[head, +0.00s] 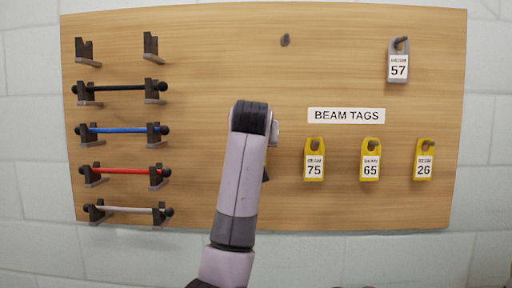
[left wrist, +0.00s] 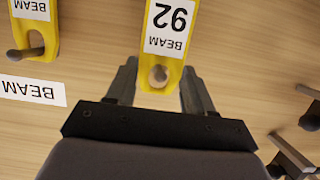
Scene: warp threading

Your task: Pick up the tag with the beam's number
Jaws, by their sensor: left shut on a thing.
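Yellow tags 75 (head: 314,160), 65 (head: 371,160) and 26 (head: 424,160) hang in a row on the wooden board. A grey tag 57 (head: 398,60) hangs at the upper right. My left gripper (head: 268,150) is at the board left of tag 75, mostly hidden by its own arm in the head view. In the left wrist view, my left gripper (left wrist: 160,85) is shut on another yellow tag (left wrist: 169,42). Its number is upside down and seems to read 92. A peg shows in its hole. My right gripper is not in view.
A white BEAM TAGS label (head: 346,115) is above the yellow row. An empty peg (head: 285,40) is at the top middle. Black, blue (head: 123,129), red and grey rods rest in brackets at the left; the top bracket pair (head: 84,50) is empty.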

